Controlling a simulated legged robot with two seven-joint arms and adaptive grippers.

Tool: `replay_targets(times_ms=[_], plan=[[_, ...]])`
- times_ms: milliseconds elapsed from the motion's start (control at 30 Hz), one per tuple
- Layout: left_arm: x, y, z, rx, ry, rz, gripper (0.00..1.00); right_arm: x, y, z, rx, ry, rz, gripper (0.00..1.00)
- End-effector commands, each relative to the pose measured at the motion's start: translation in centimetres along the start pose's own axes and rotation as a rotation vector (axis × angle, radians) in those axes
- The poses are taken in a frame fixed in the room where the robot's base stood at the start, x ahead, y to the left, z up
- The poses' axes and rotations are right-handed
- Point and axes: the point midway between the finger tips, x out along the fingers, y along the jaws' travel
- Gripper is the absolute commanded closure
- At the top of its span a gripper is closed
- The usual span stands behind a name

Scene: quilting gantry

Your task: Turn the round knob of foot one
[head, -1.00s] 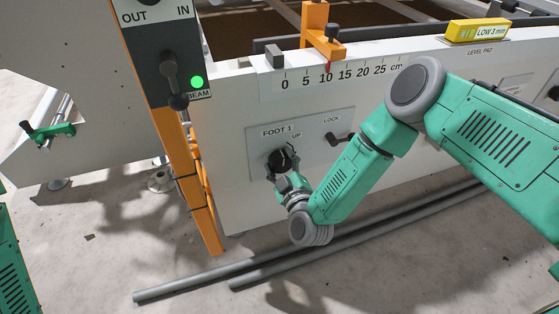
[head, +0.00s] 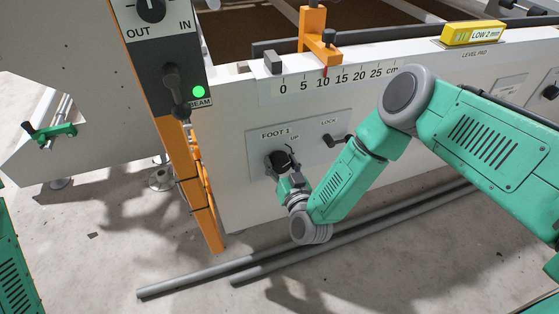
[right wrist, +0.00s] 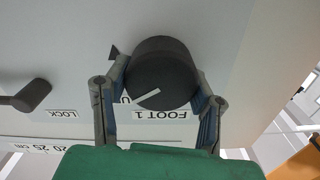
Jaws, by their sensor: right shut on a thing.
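The round black knob of foot one (head: 276,160) sits on the white beam's front panel, under the label "FOOT 1" and beside "UP". My right gripper (head: 283,168) reaches it from below and is shut on it. In the right wrist view the two fingers (right wrist: 160,80) hold opposite sides of the knob (right wrist: 165,62), and a white pointer line shows on its face. The yellow level pad (head: 473,33) on the beam reads "LOW 2 mm". My left gripper is not in view.
The black lock lever (head: 335,139) is just right of the knob. An orange post (head: 203,205) stands to the left, with a dark control box (head: 165,60) bearing a lit green lamp. Grey pipes (head: 210,280) lie on the floor below.

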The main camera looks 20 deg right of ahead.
Motion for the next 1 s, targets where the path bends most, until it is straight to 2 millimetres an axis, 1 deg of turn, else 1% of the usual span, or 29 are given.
replay_targets(times_ms=[33, 300, 700, 1000], plan=[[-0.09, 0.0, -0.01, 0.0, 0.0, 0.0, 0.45, -0.22, 0.03, 0.27, 0.044, -0.008, -0.001, 0.79], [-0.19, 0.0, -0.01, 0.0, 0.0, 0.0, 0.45, -0.25, 0.27, 0.39, 0.302, -0.009, 0.002, 0.79], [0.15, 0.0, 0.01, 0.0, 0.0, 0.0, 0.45, -0.28, 0.55, 0.63, 0.679, -0.011, 0.005, 0.79], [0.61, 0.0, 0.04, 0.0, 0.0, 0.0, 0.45, -0.33, 0.68, 0.83, 0.914, -0.012, 0.007, 0.79]])
